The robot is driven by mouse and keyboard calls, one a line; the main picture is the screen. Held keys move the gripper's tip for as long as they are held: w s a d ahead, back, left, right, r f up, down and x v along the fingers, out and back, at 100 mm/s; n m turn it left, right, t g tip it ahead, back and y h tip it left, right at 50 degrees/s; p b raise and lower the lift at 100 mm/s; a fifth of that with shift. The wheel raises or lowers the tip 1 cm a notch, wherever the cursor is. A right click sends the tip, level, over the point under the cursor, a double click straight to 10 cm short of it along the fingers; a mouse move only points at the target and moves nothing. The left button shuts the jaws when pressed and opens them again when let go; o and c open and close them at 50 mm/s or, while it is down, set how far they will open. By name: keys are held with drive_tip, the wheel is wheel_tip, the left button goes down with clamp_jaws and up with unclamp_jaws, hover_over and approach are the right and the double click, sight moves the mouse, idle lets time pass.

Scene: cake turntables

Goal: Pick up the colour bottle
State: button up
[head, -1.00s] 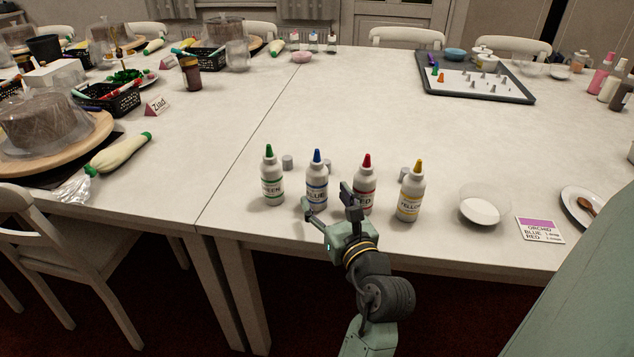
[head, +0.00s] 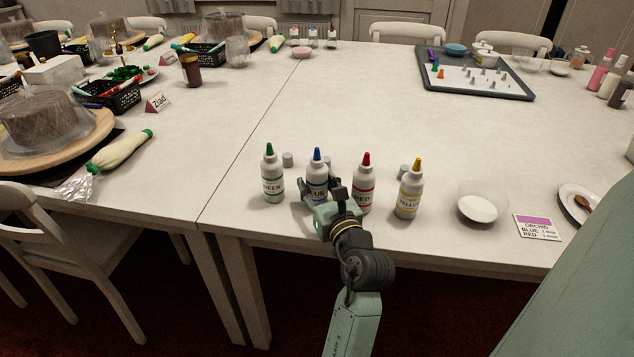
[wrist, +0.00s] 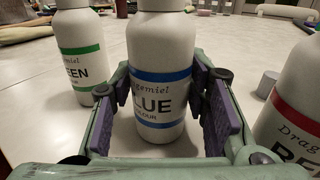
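Colour bottles stand upright in a row near the table's front edge: green (head: 272,180), blue (head: 317,175), red (head: 363,188) and yellow (head: 409,195). My gripper (head: 321,190) is at the blue bottle, low on its body. In the wrist view the blue bottle (wrist: 160,65) stands between my two open fingers (wrist: 162,88), with its label facing me. Whether a finger pad touches it is hard to tell. The green bottle (wrist: 82,60) is left of my fingers and the red bottle (wrist: 295,105) close on the right, partly cut off.
Small grey caps (head: 288,159) lie behind the bottles. A glass bowl of white stuff (head: 482,203) and a card reading ORCHID, BLUE, RED (head: 537,228) are to the right. The table (head: 330,110) behind the row is mostly clear.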

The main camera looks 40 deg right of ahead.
drive_tip(key=c, duration=0.3)
drive_tip(key=shift+r, duration=0.1)
